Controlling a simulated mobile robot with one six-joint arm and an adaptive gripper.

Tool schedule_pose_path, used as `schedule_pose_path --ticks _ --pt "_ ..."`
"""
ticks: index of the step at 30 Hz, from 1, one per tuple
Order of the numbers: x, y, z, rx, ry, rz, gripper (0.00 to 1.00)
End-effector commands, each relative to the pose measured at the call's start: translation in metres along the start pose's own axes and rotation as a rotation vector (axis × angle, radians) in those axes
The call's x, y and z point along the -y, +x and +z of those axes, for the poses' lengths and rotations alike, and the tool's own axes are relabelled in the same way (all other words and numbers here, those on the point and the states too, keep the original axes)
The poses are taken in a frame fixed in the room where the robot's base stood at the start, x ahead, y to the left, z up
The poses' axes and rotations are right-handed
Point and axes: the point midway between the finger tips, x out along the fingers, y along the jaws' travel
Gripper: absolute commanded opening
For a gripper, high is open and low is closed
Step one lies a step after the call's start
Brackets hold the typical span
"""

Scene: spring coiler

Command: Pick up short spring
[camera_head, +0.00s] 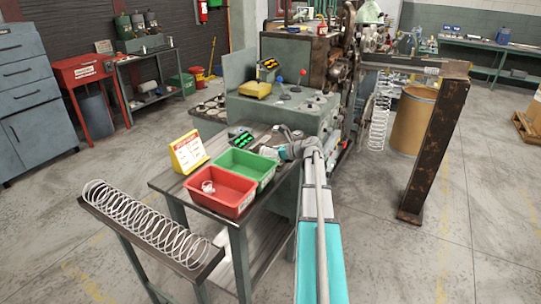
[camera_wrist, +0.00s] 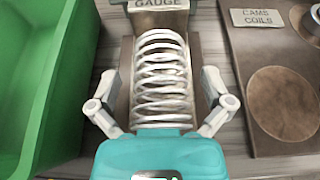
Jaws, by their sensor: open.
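My gripper (camera_wrist: 160,103) is open, one finger on each side of the spring's near end, with a visible gap on both sides. The near end of the spring is hidden behind the teal gripper body. In the head view my gripper (camera_head: 268,152) is over the work table (camera_head: 178,178), beside the green bin; the short spring cannot be made out there.
A green bin (camera_wrist: 40,80) is close on the left, and a plate labelled "CAMS COILS" (camera_wrist: 262,18) on the right. A red bin (camera_head: 228,203) holds a small coil. A long spring (camera_head: 145,215) lies in a trough. The coiling machine (camera_head: 285,110) stands behind.

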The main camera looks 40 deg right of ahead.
Motion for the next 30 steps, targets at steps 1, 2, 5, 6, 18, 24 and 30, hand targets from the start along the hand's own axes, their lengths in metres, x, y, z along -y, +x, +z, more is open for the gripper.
schedule_pose_path --ticks 1,2,5,6,18,24,30 --pt "0.0 -0.0001 0.0 0.0 0.0 0.0 0.96" --pt "0.0 -0.0001 0.0 0.0 0.0 0.0 0.91" --pt "0.0001 -0.0001 0.0 0.0 0.0 0.0 0.72" --pt "0.0001 -0.0001 0.0 0.0 0.0 0.0 0.65" --pt "-0.0002 0.0 -0.0001 0.0 0.0 0.0 0.14" --pt "-0.0002 -0.0006 0.0015 0.0 0.0 0.001 0.14" --pt "0.0005 -0.0042 0.0081 0.0 0.0 -0.001 0.14"
